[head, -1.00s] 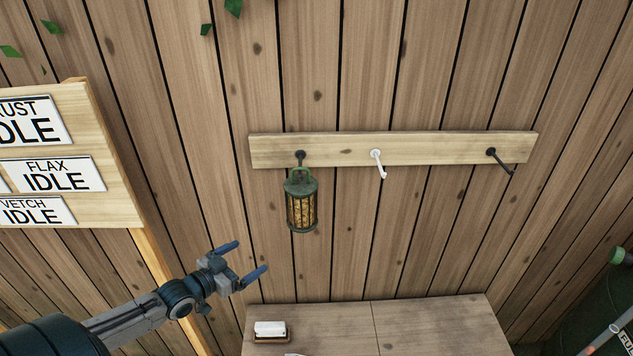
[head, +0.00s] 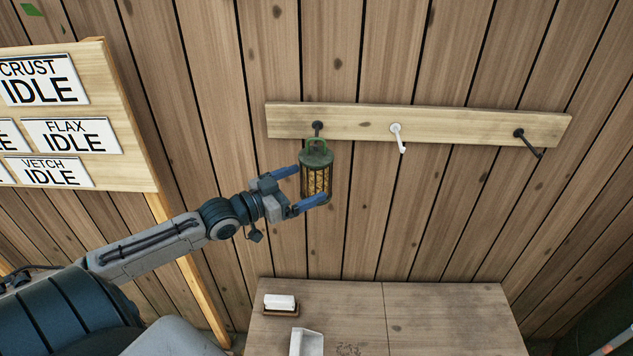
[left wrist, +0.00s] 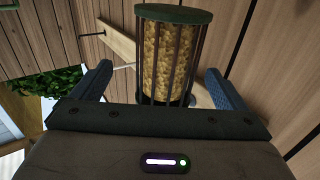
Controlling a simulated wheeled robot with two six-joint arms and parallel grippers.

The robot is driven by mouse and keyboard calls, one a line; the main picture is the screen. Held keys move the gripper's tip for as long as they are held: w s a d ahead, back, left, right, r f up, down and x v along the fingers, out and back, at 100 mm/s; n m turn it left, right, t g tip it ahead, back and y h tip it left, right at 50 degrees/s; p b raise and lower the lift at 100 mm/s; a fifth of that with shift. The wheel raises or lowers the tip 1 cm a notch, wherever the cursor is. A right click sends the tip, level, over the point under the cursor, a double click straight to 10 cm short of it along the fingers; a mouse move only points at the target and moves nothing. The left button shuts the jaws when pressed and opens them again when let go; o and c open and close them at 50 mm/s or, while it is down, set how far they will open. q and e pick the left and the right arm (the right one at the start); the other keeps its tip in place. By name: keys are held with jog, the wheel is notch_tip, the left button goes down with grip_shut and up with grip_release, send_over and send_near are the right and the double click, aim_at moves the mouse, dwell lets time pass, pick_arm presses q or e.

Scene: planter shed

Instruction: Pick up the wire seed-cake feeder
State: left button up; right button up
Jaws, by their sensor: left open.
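The wire seed-cake feeder (head: 317,175) has a green lid and loop handle, dark bars and a tan seed cake inside. It hangs upright from the left dark hook (head: 317,127) on the wall rail. My left gripper (head: 312,185) is open, with one blue finger by the feeder's upper left and the other across its lower part. In the left wrist view the feeder (left wrist: 168,58) stands upright between the two spread blue fingers, with a gap visible at each side. My right gripper is not in view.
The wooden rail (head: 360,127) also bears an empty white hook (head: 397,137) and an empty dark hook (head: 527,142). A wooden bench (head: 440,310) below holds a white-topped block (head: 280,301). A sign board (head: 120,170) stands at left.

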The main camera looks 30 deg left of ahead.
aim_at(315, 177)
pick_arm(q)
jog(key=shift+w+f+b, duration=0.15)
jog(key=shift+b, duration=0.15)
jog(key=w+b, duration=0.2)
jog(key=b, duration=0.1)
jog(key=shift+w+d+f, duration=0.1)
jog(key=shift+w+f, duration=0.05)
jog(key=shift+w, duration=0.15)
jog(key=shift+x, duration=0.9)
jog(key=shift+w+d+r+b, duration=0.15)
jog(key=shift+w+r+b, duration=0.1)
jog(key=shift+b, duration=0.05)
jog(key=c, duration=1.2)
jog(key=shift+r, duration=0.1)
